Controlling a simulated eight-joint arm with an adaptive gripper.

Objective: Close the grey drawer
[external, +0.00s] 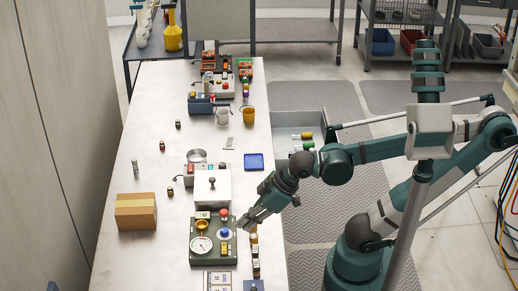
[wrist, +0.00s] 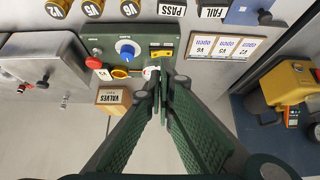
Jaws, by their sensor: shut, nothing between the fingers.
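The grey drawer (external: 298,119) stands open in the external view, pulled out from the right side of the long table. Several small bottles (external: 303,136) with yellow and green parts lie inside it. My arm crosses in front of its near part, so that part is hidden. My gripper (external: 243,222) is over the table's right edge, nearer the camera than the drawer and apart from it. In the wrist view my gripper's fingers (wrist: 160,92) are together with nothing between them, in front of the green control panel (wrist: 137,48). I cannot make out the drawer in the wrist view.
The table (external: 150,110) holds a cardboard box (external: 136,211), a white box (external: 212,189), a blue tray (external: 254,161) and a yellow cup (external: 248,115). A yellow device (wrist: 291,78) sits at the right in the wrist view. Mats cover the floor beside the drawer.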

